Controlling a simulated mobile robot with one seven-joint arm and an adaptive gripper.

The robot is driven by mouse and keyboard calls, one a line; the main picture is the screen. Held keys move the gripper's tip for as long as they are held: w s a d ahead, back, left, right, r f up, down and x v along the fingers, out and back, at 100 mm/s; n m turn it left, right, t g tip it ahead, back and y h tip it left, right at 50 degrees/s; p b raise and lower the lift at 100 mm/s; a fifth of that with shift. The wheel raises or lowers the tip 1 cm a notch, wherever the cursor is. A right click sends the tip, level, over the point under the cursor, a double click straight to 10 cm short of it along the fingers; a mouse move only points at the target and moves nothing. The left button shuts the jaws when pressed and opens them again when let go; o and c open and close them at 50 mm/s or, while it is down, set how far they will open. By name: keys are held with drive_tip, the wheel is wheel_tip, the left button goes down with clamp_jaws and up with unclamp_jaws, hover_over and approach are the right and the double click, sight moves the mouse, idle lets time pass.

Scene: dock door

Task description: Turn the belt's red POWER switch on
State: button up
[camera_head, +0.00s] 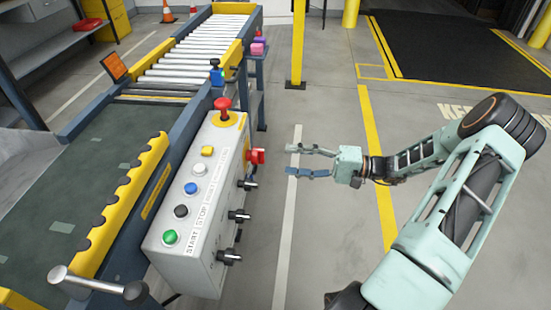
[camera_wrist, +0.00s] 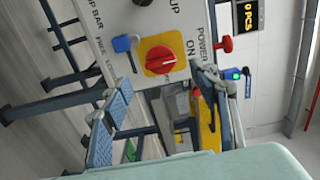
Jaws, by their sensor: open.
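The red POWER switch (camera_wrist: 160,58) is a round rotary knob on a yellow plate (camera_wrist: 149,46), with the words ON and POWER beside it in the wrist view. In the head view the red switch (camera_head: 258,156) sticks out from the right side of the grey control box (camera_head: 207,190). My gripper (camera_head: 291,160) is open and empty, a short way to the right of the switch, its fingers pointing at it. In the wrist view my gripper's two fingers (camera_wrist: 162,90) reach up on either side, below the knob and apart from it. The knob's exact setting is hard to read.
A blue lever (camera_wrist: 123,43) sits beside the switch plate. A red mushroom button (camera_head: 222,105) and several coloured buttons top the box. Black knobs (camera_head: 240,215) jut from its side below the switch. The roller conveyor (camera_head: 200,55) lies behind; floor around my gripper is clear.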

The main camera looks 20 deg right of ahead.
drive_tip(key=v, duration=0.2)
drive_tip(key=shift+s+d, duration=0.15)
drive_tip(key=shift+d, duration=0.15)
